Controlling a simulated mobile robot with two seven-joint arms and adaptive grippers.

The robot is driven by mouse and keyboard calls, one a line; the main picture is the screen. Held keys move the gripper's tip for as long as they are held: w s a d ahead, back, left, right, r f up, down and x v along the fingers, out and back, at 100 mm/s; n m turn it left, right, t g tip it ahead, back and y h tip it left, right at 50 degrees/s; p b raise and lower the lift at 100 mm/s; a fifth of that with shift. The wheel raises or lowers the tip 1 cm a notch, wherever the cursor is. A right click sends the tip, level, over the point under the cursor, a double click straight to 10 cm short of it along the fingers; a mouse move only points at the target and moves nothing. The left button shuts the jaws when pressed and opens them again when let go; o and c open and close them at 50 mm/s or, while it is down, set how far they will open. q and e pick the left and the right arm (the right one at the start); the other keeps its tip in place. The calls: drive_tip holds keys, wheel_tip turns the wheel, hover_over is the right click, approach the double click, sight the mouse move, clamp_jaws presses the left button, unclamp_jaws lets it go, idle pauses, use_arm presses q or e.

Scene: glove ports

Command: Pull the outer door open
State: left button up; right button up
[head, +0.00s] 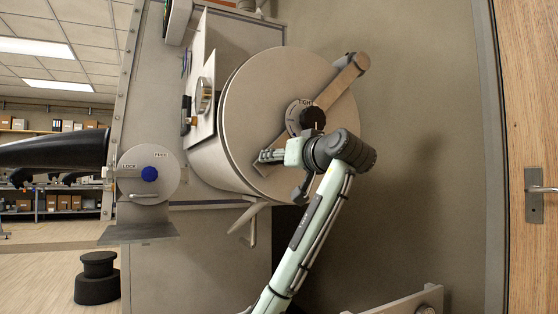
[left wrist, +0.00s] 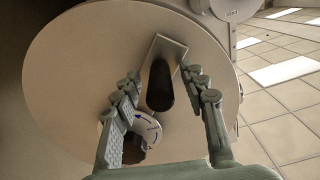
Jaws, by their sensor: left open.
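The outer door (head: 235,125) is a large round pale disc on the end of a drum and looks closed. A flat bar (head: 345,78) crosses it over a dial marked TIGHT (head: 295,112), with a black hub knob (head: 313,118). My left gripper (head: 268,156) is at the bar's lower-left end. In the left wrist view, my open left gripper (left wrist: 160,77) has a finger on each side of a black handle (left wrist: 160,88) on the bar. Contact cannot be told. The door (left wrist: 75,75) fills much of that view. My right gripper is not in view.
A smaller disc (head: 165,190) marked LOCK and FREE has a blue knob and sits left of the drum. A small shelf (head: 140,233) juts out below it. A wooden door (head: 533,100) stands at the right. A black stool (head: 97,278) is on the floor at left.

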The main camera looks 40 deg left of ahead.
use_arm(q)
drive_tip(key=shift+c, duration=0.5)
clamp_jaws()
drive_tip(key=shift+r, duration=0.1)
